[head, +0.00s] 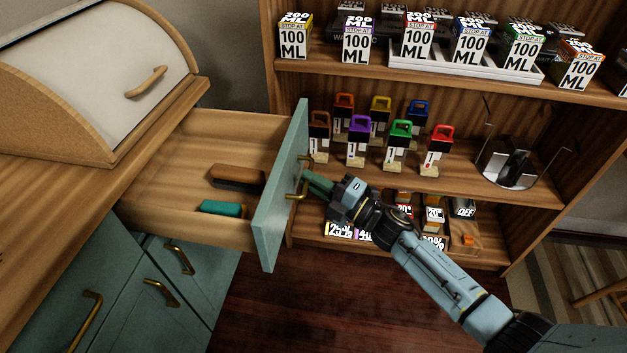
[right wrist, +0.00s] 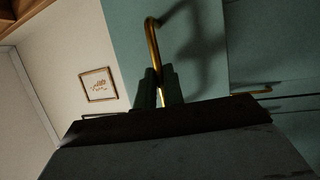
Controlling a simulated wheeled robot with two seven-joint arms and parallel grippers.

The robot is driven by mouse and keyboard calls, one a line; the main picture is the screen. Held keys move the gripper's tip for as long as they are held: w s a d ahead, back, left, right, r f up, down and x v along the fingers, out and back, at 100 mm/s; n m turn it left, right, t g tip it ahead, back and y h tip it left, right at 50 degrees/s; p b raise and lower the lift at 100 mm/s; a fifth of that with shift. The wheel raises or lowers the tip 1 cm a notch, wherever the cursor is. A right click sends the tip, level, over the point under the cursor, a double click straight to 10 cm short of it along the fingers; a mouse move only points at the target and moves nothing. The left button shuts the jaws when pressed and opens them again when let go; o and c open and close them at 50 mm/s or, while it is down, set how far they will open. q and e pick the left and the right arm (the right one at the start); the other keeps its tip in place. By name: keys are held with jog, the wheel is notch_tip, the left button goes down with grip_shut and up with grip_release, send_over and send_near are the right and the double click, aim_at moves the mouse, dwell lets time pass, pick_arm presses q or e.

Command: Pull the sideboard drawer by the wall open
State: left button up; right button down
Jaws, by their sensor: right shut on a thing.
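The sideboard drawer (head: 284,190) with a teal front stands well out of the sideboard, its wooden inside showing. A brown block-like item (head: 237,178) and a teal item (head: 221,208) lie in it. My right gripper (head: 306,181) is at the outer face of the drawer front, shut on its brass handle (head: 301,190). In the right wrist view the fingers (right wrist: 159,88) close around the brass handle bar (right wrist: 152,45), against the teal front. My left gripper is in neither view.
A bread box (head: 110,70) with a white roll front stands on the sideboard top. Wooden shelves (head: 430,180) with small boxes and several coloured bottles stand close beyond the drawer front. Teal cupboard doors (head: 130,295) with brass handles are below. Dark floor (head: 300,310) is clear.

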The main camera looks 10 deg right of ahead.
jog(key=c, duration=1.5)
grip_release()
